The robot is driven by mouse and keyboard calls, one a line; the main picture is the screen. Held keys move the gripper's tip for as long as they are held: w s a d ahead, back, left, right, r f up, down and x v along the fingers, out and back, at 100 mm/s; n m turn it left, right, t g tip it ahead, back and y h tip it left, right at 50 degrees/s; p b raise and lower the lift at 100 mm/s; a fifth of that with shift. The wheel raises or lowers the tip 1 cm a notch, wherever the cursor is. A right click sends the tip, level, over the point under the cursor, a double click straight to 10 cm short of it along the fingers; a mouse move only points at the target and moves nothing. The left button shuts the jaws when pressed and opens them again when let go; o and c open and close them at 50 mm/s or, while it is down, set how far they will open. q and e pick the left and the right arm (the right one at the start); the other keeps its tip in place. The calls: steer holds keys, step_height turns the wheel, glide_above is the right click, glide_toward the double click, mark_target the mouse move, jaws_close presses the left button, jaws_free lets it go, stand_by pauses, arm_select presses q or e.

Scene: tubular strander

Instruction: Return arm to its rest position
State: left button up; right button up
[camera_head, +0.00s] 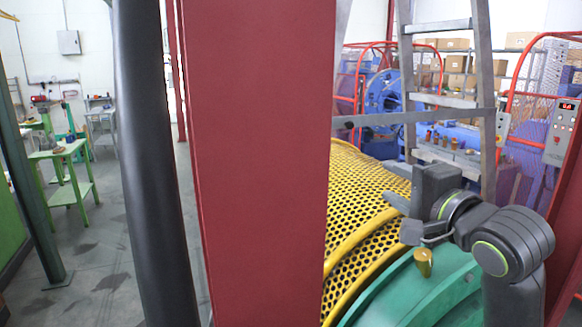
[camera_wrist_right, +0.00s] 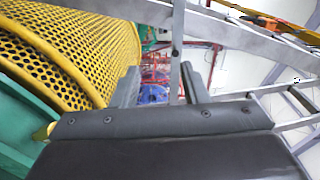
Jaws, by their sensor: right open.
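My right arm (camera_head: 505,245) comes in from the lower right in the head view, bent at its joints. My right gripper (camera_head: 398,190) is open and empty, in front of the yellow perforated guard and above the green drum part. In the right wrist view its two fingers (camera_wrist_right: 160,88) stand apart with nothing between them. The yellow guard (camera_head: 365,205) lies to the left of the gripper. A small brass-coloured piece (camera_head: 423,262) sits on the green part (camera_head: 440,290), below the gripper. My left gripper is not in view.
A wide red post (camera_head: 262,160) and a dark column (camera_head: 155,160) block the middle and left. A metal ladder (camera_head: 483,90) stands behind the right gripper. A control box (camera_head: 562,130) is at the right. A green table (camera_head: 62,152) stands on open floor at the left.

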steer(key=s+d+f+n+g+h, duration=0.2)
steer(key=d+f, duration=0.1)
steer(key=f, duration=0.6)
steer(key=s+d+f+n+g+h, duration=0.1)
steer(key=s+d+f, duration=0.1)
steer(key=f, duration=0.8)
steer(key=s+d+f+n+g+h, duration=0.1)
steer(key=d+f+n+g+h, duration=0.15)
steer(key=f, duration=0.65)
steer(key=s+d+f+n+g+h, duration=0.1)
steer(key=s+d+f+n+g, duration=0.25)
steer(key=s+f, duration=0.75)
steer(key=s+d+f+n+g+h, duration=0.3)
steer(key=s+f, duration=0.5)
steer(key=s, duration=0.8)
step_height(320, 180, down, 28)
steer(key=d+g+y+b, duration=0.1)
steer(key=g+y+b, duration=0.1)
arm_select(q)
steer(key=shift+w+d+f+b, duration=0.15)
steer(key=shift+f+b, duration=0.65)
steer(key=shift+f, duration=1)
arm_select(e)
steer(key=s+a+f+g, duration=0.1)
steer(key=s+f, duration=1.3)
steer(key=f, duration=0.2)
steer(key=shift+s+a, duration=0.15)
steer(key=shift+s, duration=0.2)
